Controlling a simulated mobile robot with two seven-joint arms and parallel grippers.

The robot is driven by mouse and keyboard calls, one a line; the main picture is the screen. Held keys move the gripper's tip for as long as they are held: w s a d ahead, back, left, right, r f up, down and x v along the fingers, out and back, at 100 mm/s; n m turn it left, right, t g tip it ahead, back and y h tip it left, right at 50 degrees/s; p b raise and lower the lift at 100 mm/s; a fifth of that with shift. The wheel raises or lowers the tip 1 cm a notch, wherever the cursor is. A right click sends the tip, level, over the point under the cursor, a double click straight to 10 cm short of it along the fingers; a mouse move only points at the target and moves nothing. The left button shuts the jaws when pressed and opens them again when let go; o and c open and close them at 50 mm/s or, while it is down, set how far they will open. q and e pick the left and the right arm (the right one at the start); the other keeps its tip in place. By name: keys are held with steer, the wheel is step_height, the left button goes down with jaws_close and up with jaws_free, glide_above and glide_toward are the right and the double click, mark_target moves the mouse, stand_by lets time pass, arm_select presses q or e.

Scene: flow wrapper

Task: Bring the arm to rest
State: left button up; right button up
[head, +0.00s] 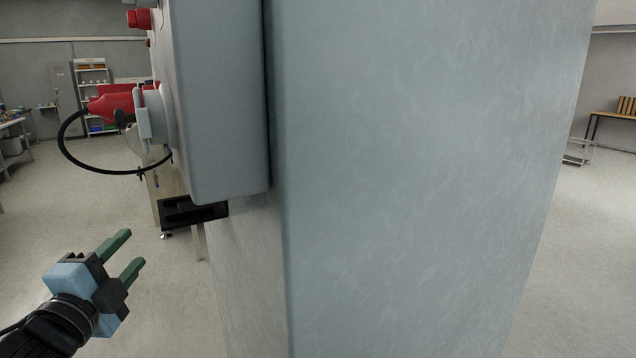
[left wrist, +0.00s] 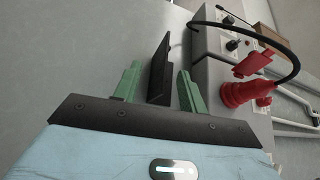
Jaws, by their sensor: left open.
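My left gripper (head: 128,253) comes in at the lower left of the head view, with two green fingers spread apart and nothing between them. It hangs over open floor, to the left of a large grey machine cabinet (head: 420,170) and apart from it. In the left wrist view the green fingers (left wrist: 157,85) are also apart; a dark flat tray-like part shows beyond them, with no contact visible. My right gripper does not show in either view.
A red plug (head: 112,106) with a looping black cable (head: 62,150) sticks out from the cabinet's side. A black tray (head: 190,213) juts out below it. Shelves (head: 93,90) stand far left, a wooden table (head: 612,116) far right. The floor at lower left is clear.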

arm_select(q)
steer(key=s+d+f+n+g+p, duration=0.1)
steer(key=s+d+f+n+g, duration=0.2)
steer(key=f, duration=0.7)
steer(key=s+f+n+g, duration=0.15)
steer(key=s+f, duration=0.25)
steer(key=f, duration=0.5)
steer(key=s+d+f+n+g+p, duration=0.1)
steer(key=s+d+f+n+g, duration=0.2)
steer(key=f, duration=0.7)
steer(key=s+d+f+n+g, duration=0.1)
steer(key=s+f+n, duration=0.1)
steer(key=s+f, duration=0.3)
steer(key=s+d+f+n+g+p, duration=0.1)
steer(key=s+f, duration=0.4)
steer(key=s, duration=0.7)
steer(key=s+d+f+n+g+h+p, duration=0.1)
steer(key=s+f+n, duration=0.3)
steer(key=s, duration=0.4)
steer(key=shift+s+d+f+n, duration=0.15)
steer(key=shift+d+f+n, duration=0.2)
steer(key=shift+d+f, duration=0.5)
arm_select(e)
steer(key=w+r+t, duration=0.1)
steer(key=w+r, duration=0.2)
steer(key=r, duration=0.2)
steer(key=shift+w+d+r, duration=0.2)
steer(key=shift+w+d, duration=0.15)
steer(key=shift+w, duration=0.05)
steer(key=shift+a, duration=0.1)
